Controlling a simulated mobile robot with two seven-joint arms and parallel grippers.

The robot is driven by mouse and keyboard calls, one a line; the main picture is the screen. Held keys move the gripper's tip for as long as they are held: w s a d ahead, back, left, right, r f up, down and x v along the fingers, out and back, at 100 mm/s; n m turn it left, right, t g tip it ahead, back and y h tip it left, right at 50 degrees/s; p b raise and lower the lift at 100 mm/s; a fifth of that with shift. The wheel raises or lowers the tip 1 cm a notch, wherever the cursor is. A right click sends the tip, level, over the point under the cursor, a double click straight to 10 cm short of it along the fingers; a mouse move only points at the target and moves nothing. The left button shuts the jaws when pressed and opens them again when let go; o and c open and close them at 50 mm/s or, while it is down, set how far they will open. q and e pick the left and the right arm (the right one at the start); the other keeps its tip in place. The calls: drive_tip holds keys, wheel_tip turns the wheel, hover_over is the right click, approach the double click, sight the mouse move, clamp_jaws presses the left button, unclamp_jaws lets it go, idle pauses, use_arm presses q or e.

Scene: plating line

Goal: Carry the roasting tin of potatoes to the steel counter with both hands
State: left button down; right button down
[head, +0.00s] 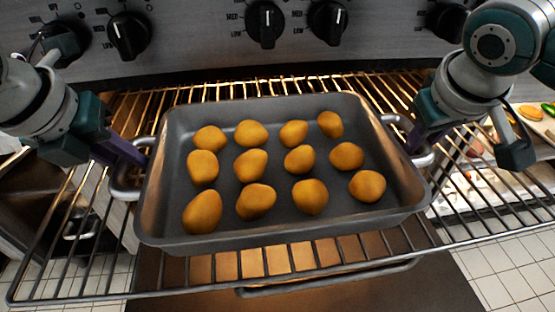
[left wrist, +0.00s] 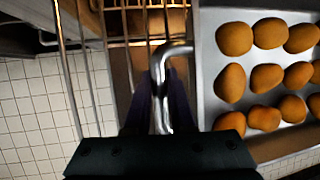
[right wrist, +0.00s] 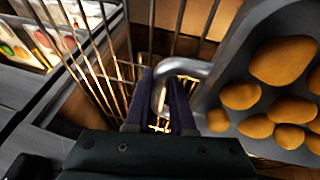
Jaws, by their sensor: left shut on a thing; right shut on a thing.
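The grey roasting tin (head: 290,229) is in the middle of the head view, on or just above the pulled-out oven rack; I cannot tell if it touches. Several round brown potatoes (head: 251,165) lie in it in rows. My left gripper (head: 140,158) is shut on the tin's left handle; the metal handle (left wrist: 160,75) shows between the purple fingers in the left wrist view. My right gripper (head: 415,147) is shut on the right handle; that handle (right wrist: 185,68) shows between the fingers in the right wrist view. The tin looks about level. The steel counter cannot be made out for certain.
The wire oven rack (head: 480,231) extends around the tin on both sides. The stove front with black knobs (head: 266,24) rises behind it. The open oven door with its bar handle (head: 330,278) is below. At the right, a surface holds food items (head: 531,112).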

use_arm(q)
drive_tip(key=shift+r, duration=0.15)
use_arm(e)
drive_tip(key=shift+r, duration=0.15)
